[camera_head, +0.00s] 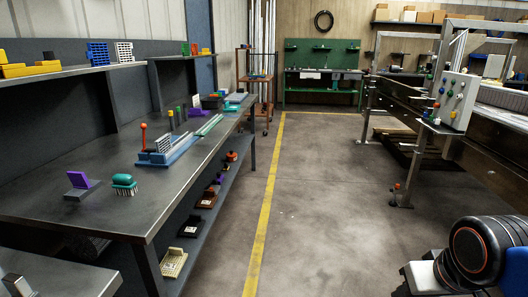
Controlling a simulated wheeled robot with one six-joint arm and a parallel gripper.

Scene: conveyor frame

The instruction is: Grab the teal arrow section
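No piece that I can clearly make out as an arrow is in view. Teal pieces lie on the long dark workbench (85,213) at the left. A teal-backed brush (123,180) with pale bristles stands near its front edge. A long pale teal-green strip (209,125) lies farther back. A small flat teal piece (236,97) is near the far end, too small to tell its shape. My gripper is not in view; only a dark rounded part, likely of my arm, shows at the lower right.
A purple piece (82,184) on a grey base and a blue fixture (168,151) with an orange-knobbed lever share the bench. A lower shelf (207,207) holds small trays. A conveyor frame (482,122) with a control box (455,100) stands right. The floor aisle between is clear.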

